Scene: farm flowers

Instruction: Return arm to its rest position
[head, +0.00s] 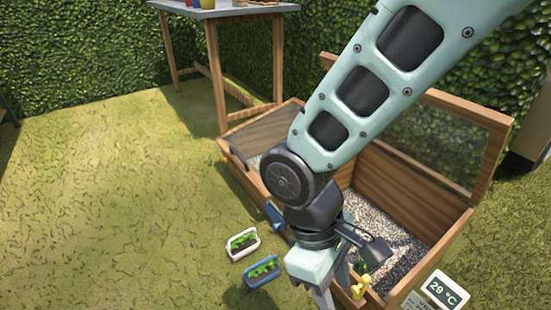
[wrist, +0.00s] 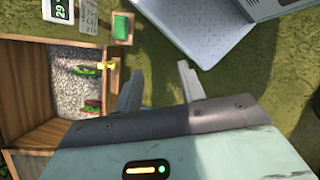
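My arm reaches down from the top right of the head view, in front of the wooden planter box (head: 383,180). My gripper (head: 332,286) hangs low near the box's front edge. In the wrist view my gripper (wrist: 159,86) has its two fingers apart, with only grass between them. It is empty. The box's gravel bed (wrist: 80,70) lies left of the fingers, with small green and red plants on it. My arm hides part of the box in the head view.
A white pot (head: 243,244) and a blue pot (head: 262,272) with plants stand on the grass, left of my gripper. The box's right lid (head: 440,145) is raised. A 29 °C display (head: 444,290) is at the right. A table (head: 225,10) stands behind. The left grass is clear.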

